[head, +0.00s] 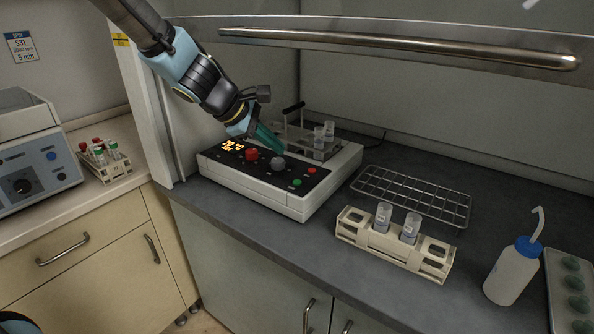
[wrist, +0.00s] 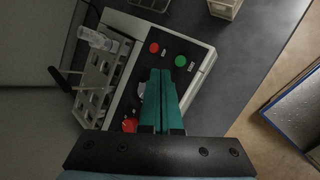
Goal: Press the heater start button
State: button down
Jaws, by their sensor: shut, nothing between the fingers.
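The heater (head: 255,196) is a white box with a black sloping panel and an orange lit display (head: 232,146). A green button (head: 297,183) and a red button (head: 311,170) sit at the panel's right end; their labels are too small to read. The wrist view also shows the green button (wrist: 180,61) and red button (wrist: 154,48), both uncovered. A red knob (head: 251,154) and grey knob (head: 278,163) lie further left. My gripper (head: 279,149) is shut and empty, its teal fingers over the panel by the grey knob. In the wrist view its tips (wrist: 161,71) point just short of the green button.
A metal rack with vials (head: 319,153) and a black handle stands on the heater's back part. A wire rack (head: 415,195), a beige vial holder (head: 380,244) and a wash bottle (head: 512,272) stand to the right. A raised sash with a metal bar (head: 400,45) hangs above.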

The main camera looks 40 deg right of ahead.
aim_at(297, 183)
jog(key=shift+n+g+h, duration=0.3)
jog(key=shift+n, duration=0.1)
jog(key=d, duration=0.1)
jog(key=s+d+r, duration=0.2)
jog(key=shift+d, duration=0.3)
jog(key=shift+f, duration=0.2)
notch_tip(297, 183, down, 8)
jog(key=b, duration=0.7)
jog(key=shift+w+f+b, duration=0.1)
jog(key=shift+f+b, duration=0.15)
jog(key=shift+b, duration=0.05)
jog(key=shift+f, duration=0.15)
dwell(0.9)
jog(key=shift+f+b, duration=0.25)
jog(key=shift+b, duration=0.25)
jog(key=shift+f+b, duration=0.4)
dwell(0.4)
dwell(0.3)
jog(key=shift+r+p, duration=0.65)
jog(key=shift+r, duration=0.15)
